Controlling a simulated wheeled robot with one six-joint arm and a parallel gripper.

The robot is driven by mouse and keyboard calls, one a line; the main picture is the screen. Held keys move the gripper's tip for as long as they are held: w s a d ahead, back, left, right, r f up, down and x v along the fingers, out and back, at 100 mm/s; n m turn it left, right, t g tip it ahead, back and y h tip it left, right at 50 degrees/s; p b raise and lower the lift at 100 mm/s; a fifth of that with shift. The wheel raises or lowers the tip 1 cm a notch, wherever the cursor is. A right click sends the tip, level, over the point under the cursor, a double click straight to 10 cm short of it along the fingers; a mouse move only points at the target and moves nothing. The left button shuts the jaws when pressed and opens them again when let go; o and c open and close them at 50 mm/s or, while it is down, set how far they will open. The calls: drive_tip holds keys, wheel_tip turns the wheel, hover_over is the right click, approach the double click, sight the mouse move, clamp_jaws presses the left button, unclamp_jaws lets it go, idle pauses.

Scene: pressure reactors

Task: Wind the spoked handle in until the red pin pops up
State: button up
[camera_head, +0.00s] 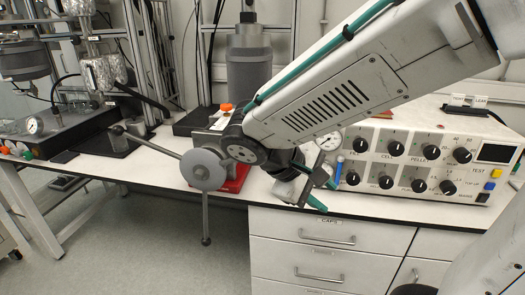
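The spoked handle (203,169) is a grey round hub at the front edge of the bench, left of my arm. One spoke reaches up and left to a dark knob, and another hangs straight down below the bench edge. Any spoke on the right is hidden behind my arm. A small orange-red cap (226,107) shows above the handle; I cannot tell whether it is the red pin. My gripper (326,197) is right of the handle, apart from it, pointing down and right. Its green-tipped fingers look spread, with nothing between them.
A red base (237,178) sits behind the handle. A grey cylinder (249,70) stands at the back. A control box (425,160) with several black knobs is on the right. Drawers (325,245) are below the bench. Left of the handle, the white benchtop (120,172) is mostly clear.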

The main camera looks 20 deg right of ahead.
drive_tip(key=w+a+n+t+h, duration=0.35)
drive_tip(key=w+a+t, duration=0.2)
drive_tip(key=w, duration=0.25)
drive_tip(key=w+a+n+t+h, duration=0.35)
drive_tip(key=w+a+t, duration=0.2)
drive_tip(key=w, duration=0.25)
drive_tip(key=x, duration=0.8)
drive_tip(key=shift+w+a, duration=0.2)
drive_tip(key=shift+w, duration=0.1)
drive_tip(key=shift+f, duration=0.1)
clamp_jaws()
